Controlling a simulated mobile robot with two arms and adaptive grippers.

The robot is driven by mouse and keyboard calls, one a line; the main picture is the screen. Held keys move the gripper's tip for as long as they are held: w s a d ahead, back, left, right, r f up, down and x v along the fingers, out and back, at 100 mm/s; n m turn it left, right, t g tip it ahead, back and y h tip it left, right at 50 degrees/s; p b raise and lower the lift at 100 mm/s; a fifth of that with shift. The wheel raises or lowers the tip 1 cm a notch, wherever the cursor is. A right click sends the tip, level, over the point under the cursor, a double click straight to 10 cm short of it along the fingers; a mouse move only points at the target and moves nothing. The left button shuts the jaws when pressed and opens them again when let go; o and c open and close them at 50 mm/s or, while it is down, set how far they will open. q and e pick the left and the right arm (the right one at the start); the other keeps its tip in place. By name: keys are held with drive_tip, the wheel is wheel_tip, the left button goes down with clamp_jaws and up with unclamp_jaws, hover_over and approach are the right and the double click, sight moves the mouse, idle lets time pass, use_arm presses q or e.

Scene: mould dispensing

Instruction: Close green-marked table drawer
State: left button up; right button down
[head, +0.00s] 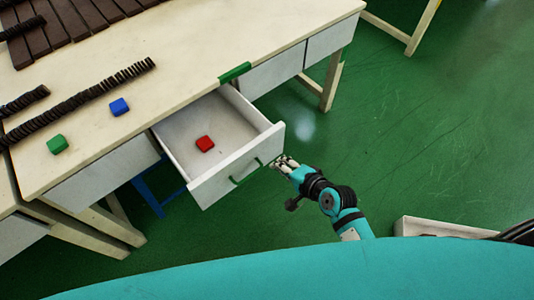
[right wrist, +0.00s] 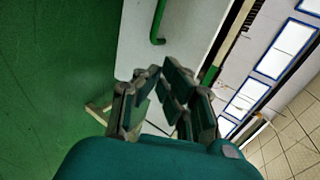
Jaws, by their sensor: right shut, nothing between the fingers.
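The green-marked drawer (head: 222,182) is pulled out from the table, its white front facing me with a green handle (head: 246,172). A red block (head: 205,143) lies inside it. A green mark (head: 235,72) sits on the table edge above the drawer. My right gripper (head: 282,162) is shut and empty, close to the right end of the drawer front; I cannot tell whether it touches. In the right wrist view, the drawer front (right wrist: 185,30) and green handle (right wrist: 157,22) show just beyond the fingers (right wrist: 163,75). My left gripper is not in view.
The table (head: 185,50) bears a blue block (head: 119,106), a green block (head: 57,144) and rows of dark pieces (head: 85,98). Other closed drawers (head: 272,73) flank the open one. A pale open box (head: 440,228) stands at lower right.

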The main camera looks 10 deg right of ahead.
sight(261, 151)
drive_tip(key=w+a, duration=0.1)
drive_tip(key=w+a+f, duration=0.1)
drive_tip(key=w, duration=0.1)
drive_tip(key=w+a, duration=0.1)
drive_tip(key=w, duration=0.1)
drive_tip(key=shift+w+f, duration=0.15)
drive_tip(key=shift+w, duration=0.05)
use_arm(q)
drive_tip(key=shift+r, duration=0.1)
